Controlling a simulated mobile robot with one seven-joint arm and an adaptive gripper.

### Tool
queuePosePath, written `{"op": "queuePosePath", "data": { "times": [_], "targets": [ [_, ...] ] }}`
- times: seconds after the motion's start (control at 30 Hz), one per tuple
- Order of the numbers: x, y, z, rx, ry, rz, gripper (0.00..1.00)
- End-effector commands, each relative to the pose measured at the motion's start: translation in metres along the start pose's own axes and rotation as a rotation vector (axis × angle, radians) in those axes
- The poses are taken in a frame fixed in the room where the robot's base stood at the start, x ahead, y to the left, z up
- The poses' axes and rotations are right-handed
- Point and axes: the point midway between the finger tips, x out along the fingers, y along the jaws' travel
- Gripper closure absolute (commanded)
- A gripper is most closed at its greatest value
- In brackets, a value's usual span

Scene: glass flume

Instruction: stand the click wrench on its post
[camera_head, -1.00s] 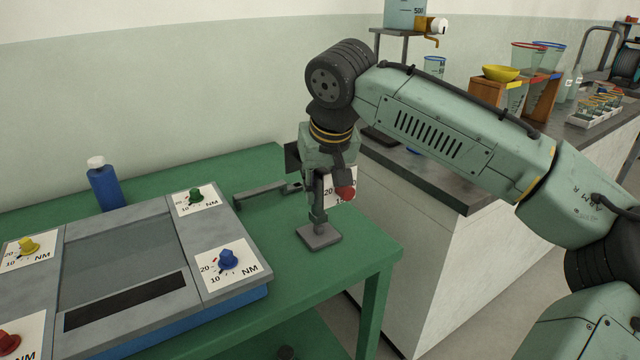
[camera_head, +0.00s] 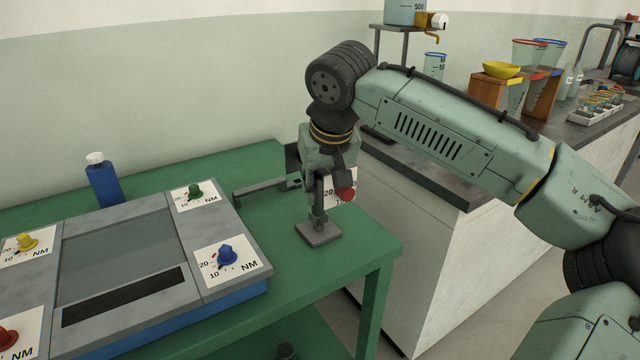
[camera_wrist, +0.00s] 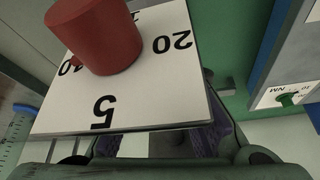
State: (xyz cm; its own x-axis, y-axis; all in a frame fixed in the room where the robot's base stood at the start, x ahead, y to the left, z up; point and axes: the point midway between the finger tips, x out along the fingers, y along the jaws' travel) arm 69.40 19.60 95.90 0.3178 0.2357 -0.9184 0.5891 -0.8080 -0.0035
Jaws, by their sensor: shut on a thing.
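The click wrench appears to be the long grey bar (camera_head: 262,190) that runs left from my gripper, over the green bench in the head view. My gripper (camera_head: 318,205) points down and is shut on it; the grip itself is mostly hidden. A white dial card with a red knob (camera_head: 345,194) is beside my gripper. In the wrist view the card (camera_wrist: 135,85) hides much of the grip between the purple finger pads. The grey square base of the post (camera_head: 318,233) is on the bench just below my gripper. Whether wrench and post touch, I cannot tell.
A grey panel (camera_head: 120,260) with coloured knobs stands on the bench to the left, with a blue bottle (camera_head: 103,183) behind it. The bench's front right corner is close to the base. A counter (camera_head: 440,180) with labware stands at the right.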

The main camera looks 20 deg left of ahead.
Motion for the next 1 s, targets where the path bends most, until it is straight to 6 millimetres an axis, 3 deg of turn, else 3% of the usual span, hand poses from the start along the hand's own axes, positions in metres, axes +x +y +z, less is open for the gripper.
{"op": "queuePosePath", "data": {
  "times": [1.0],
  "targets": [
    [0.013, 0.0, 0.005, 0.0, 0.003, 0.0, 1.0]
  ]
}}
